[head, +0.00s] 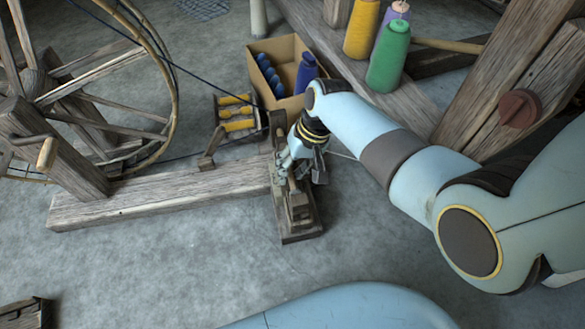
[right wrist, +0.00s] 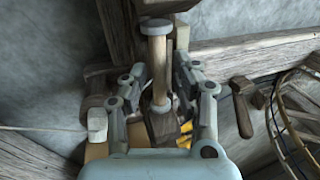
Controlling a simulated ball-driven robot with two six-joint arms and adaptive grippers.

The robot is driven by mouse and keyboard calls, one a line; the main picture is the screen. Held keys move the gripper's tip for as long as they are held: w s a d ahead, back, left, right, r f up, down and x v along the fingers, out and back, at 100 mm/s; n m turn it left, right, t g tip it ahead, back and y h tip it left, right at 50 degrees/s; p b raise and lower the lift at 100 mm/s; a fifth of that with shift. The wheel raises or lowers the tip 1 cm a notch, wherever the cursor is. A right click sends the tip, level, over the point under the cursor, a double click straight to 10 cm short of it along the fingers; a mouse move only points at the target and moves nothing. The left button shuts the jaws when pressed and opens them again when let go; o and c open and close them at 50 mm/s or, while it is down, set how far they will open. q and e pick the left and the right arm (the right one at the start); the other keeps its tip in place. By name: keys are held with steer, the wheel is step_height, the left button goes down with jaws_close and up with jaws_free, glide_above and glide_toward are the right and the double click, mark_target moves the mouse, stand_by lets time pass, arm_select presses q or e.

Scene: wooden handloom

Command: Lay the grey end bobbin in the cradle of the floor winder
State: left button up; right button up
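The grey end bobbin (right wrist: 158,28) shows in the right wrist view as a pale grey disc on a wooden shaft. It lies between the two fingers of my right gripper (right wrist: 160,75). Whether both fingers touch the shaft is too small to tell. In the head view my right gripper (head: 292,158) points down at the cradle end of the floor winder (head: 298,215), a wooden block at the right end of the beam. The gripper hides part of the cradle, so I cannot tell whether the bobbin rests in it. My left gripper is out of view.
The winder's large wheel (head: 172,95) stands at the left of its beam (head: 150,197). A cardboard box (head: 283,50) with blue bobbins and a rack of yellow bobbins (head: 236,120) stand behind. Yarn cones (head: 388,58) and loom timbers (head: 515,75) are at right.

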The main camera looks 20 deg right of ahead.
steer(key=shift+o, duration=1.1)
steer(key=v, duration=1.2)
steer(key=shift+s, duration=0.1)
